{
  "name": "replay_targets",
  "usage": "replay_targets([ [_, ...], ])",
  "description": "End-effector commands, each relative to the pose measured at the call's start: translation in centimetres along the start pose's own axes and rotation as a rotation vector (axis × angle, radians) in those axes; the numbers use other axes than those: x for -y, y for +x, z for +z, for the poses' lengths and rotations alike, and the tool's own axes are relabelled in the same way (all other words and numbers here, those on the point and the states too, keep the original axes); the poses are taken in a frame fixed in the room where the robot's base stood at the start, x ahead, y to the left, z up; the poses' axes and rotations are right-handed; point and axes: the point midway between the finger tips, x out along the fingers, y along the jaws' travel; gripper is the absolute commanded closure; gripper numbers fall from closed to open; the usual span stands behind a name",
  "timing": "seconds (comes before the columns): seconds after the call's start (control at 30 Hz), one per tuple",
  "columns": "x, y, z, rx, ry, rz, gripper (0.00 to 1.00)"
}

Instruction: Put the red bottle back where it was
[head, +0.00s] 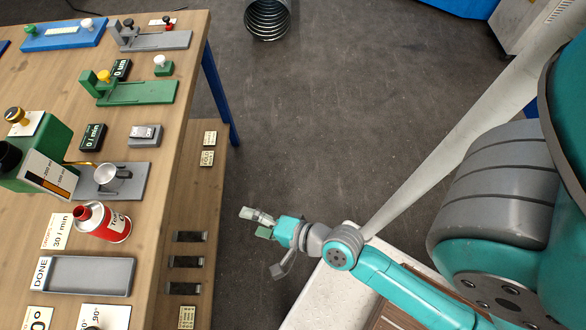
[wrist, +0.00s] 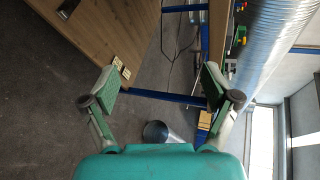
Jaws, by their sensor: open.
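My gripper (head: 259,225) is out over the floor to the right of the table, well apart from the bottle. In the wrist view, my gripper (wrist: 162,88) has its two fingers wide apart with nothing between them. The bottle does not show in the wrist view.
A green dispenser (head: 42,150), a card reading 30 / min (head: 57,231) and several small fixtures crowd the table. A lower shelf (head: 190,215) juts out along its right side. A metal duct (head: 268,18) is on the floor beyond. The floor between is clear.

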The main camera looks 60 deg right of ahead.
Motion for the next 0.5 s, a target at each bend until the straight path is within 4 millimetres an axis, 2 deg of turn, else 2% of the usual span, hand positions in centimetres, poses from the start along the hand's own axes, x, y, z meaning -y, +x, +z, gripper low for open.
replay_targets([
  [0.03, -0.9, -1.9, -0.3, -0.039, -0.118, 0.014, 0.13],
  [0.1, -1.4, -4.4, -0.9, -0.093, -0.31, 0.024, 0.13],
  [0.23, -1.6, -9.0, -1.6, -0.171, -0.678, 0.05, 0.13],
  [0.4, -0.5, -14.5, -1.3, -0.228, -1.149, 0.077, 0.13],
  [0.5, 0.4, -16.9, -0.9, -0.243, -1.368, 0.083, 0.13],
])
